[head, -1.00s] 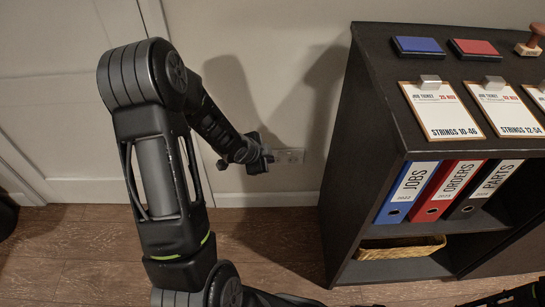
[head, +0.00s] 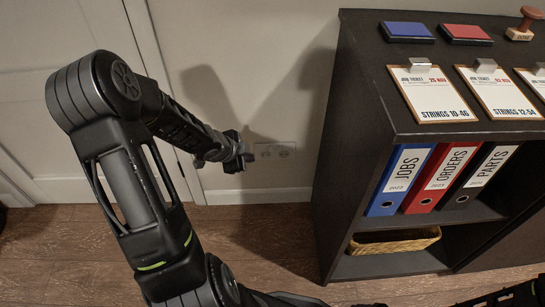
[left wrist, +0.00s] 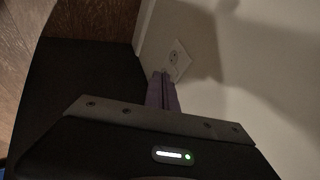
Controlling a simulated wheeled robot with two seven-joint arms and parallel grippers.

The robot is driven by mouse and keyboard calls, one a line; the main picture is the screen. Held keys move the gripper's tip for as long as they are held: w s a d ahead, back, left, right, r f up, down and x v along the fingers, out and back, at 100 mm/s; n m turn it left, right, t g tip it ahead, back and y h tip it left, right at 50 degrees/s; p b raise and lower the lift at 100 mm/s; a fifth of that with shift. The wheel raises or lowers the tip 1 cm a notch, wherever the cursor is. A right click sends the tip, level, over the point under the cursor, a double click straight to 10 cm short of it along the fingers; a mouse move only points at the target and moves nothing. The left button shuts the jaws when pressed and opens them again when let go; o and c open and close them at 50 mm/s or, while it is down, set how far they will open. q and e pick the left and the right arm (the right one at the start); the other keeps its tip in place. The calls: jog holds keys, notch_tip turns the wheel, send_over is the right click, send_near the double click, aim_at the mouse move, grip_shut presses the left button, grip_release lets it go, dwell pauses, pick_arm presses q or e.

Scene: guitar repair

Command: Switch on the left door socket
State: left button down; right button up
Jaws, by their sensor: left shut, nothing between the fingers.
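The wall socket (head: 275,151) is a small pale plate low on the wall, between the door and the dark cabinet. My left gripper (head: 248,157) is at the left edge of the socket in the head view. Its purple-grey fingers (left wrist: 163,82) are shut and empty, pointing toward the plate's lower left. I cannot tell whether the tips touch it. The socket's switch and its state are too small to make out. My right gripper is not in view.
The dark cabinet (head: 322,195) stands close to the right of the socket, holding binders (head: 440,180) and a wicker basket (head: 395,241). Clipboards (head: 432,95) and ink pads (head: 407,31) lie on top. A white door (head: 60,110) is at the left. Wooden floor lies below.

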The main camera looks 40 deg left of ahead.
aim_at(271, 149)
pick_arm(q)
jog(key=shift+w+d+r, duration=0.2)
jog(key=shift+w+d, duration=0.2)
jog(key=shift+d, duration=0.2)
jog(key=shift+w+d+r, duration=0.2)
jog(key=shift+w+d, duration=0.2)
jog(key=shift+d, duration=0.15)
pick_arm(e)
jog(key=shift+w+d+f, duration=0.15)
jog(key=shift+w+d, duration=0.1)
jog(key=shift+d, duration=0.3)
pick_arm(q)
jog(key=shift+f, duration=0.1)
pick_arm(e)
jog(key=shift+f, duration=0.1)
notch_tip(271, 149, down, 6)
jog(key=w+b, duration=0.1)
jog(key=b, duration=0.5)
pick_arm(q)
jog(key=w+a+f+p, duration=0.2)
jog(key=w+f+p, duration=0.3)
jog(key=w+f, duration=0.3)
jog(key=shift+w+f+p, duration=0.25)
jog(key=shift+w+p, duration=0.15)
jog(key=shift+w, duration=0.05)
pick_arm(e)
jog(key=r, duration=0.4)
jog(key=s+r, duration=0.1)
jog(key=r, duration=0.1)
